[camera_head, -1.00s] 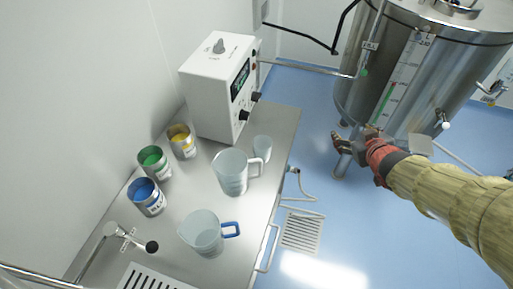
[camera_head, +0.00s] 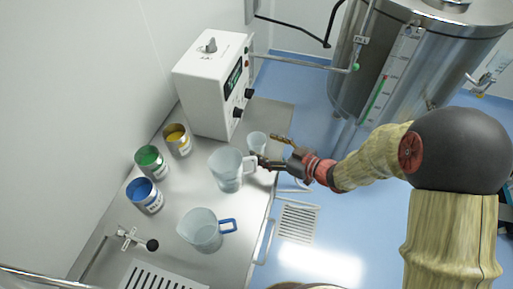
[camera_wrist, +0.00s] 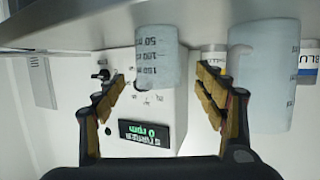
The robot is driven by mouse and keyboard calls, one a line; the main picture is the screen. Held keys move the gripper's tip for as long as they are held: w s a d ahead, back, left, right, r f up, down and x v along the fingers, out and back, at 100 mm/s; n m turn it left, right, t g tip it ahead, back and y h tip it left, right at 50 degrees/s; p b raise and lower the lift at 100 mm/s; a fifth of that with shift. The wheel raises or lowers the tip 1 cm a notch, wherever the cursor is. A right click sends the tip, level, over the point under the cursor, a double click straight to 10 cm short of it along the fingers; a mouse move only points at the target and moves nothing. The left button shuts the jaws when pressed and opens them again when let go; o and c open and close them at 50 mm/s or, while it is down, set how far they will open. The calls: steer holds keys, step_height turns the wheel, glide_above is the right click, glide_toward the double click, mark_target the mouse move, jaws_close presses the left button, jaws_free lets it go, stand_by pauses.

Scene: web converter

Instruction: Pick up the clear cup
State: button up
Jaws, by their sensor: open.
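The clear cup (camera_head: 257,141) is small and stands upright on the steel table near its right edge, behind the larger clear jug. My gripper (camera_head: 268,152) is beside the cup on its right, fingers spread toward it. In the wrist view, which is upside down, the cup (camera_wrist: 158,58) with its dark volume marks shows between the two open fingers (camera_wrist: 160,84). The fingers hold nothing. I cannot tell if a finger touches the cup.
The clear-handled jug (camera_head: 226,172) stands close in front of the cup; it also shows in the wrist view (camera_wrist: 262,75). A blue-handled jug (camera_head: 200,232), several paint cans (camera_head: 150,160) and a white control box (camera_head: 208,90) share the steel table (camera_head: 180,205). A steel tank (camera_head: 395,75) stands behind.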

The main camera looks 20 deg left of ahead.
mark_target(250, 140)
steer(key=b+x, duration=0.1)
steer(key=x, duration=0.4)
steer(key=shift+w+d, duration=0.1)
steer(key=shift+c, duration=0.6)
steer(key=c, duration=1.1)
steer(key=shift+r, duration=0.1)
